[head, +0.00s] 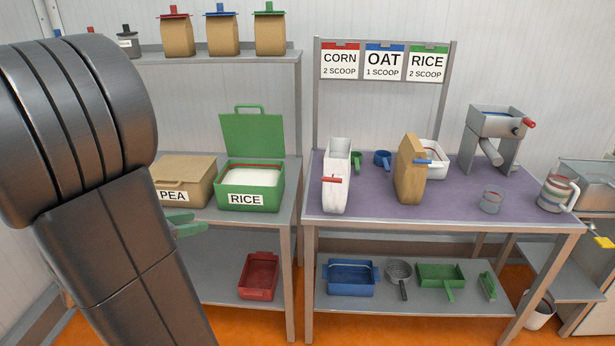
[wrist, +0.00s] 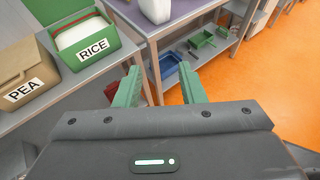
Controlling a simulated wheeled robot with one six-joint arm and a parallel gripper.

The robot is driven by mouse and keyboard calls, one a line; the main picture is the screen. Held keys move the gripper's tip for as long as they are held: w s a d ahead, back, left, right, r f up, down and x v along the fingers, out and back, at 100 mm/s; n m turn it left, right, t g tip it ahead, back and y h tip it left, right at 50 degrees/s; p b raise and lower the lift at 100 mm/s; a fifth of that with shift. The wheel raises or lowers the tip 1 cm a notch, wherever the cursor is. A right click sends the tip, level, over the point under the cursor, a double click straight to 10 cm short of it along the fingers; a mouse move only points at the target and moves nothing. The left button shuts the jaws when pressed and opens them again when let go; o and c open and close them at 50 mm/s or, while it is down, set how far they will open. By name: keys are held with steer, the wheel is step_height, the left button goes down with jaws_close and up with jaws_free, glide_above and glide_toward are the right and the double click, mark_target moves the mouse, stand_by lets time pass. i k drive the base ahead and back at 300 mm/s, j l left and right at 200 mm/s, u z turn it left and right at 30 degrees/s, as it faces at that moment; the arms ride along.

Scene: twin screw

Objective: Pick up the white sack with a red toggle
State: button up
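The white sack (head: 338,160) stands upright near the left front of the purple-topped table, with its red toggle (head: 332,180) on the front. In the wrist view only the lower part of the white sack (wrist: 156,9) shows at the top edge. My gripper (wrist: 160,82) has two green fingers spread apart with nothing between them. In the head view the green fingers (head: 186,225) show left of the sack and apart from it, partly hidden behind my arm.
A brown sack (head: 409,168) and small scoops stand on the purple tabletop (head: 460,195). A green RICE box (head: 250,187) with a raised lid and a brown PEA box (head: 186,182) sit left on the neighbouring bench. The tabletop between the two sacks is partly clear.

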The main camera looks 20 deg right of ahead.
mark_target(337, 163)
steer(key=i+l+u, duration=0.1)
steer(key=l+u, duration=0.35)
steer(key=l, duration=0.5)
steer(key=l+u, duration=0.45)
steer(key=l, duration=0.45)
steer(key=k+l, duration=0.1)
steer(key=l, duration=0.65)
steer(key=k+l, duration=0.1)
steer(key=l, duration=0.6)
steer(key=i+u, duration=0.05)
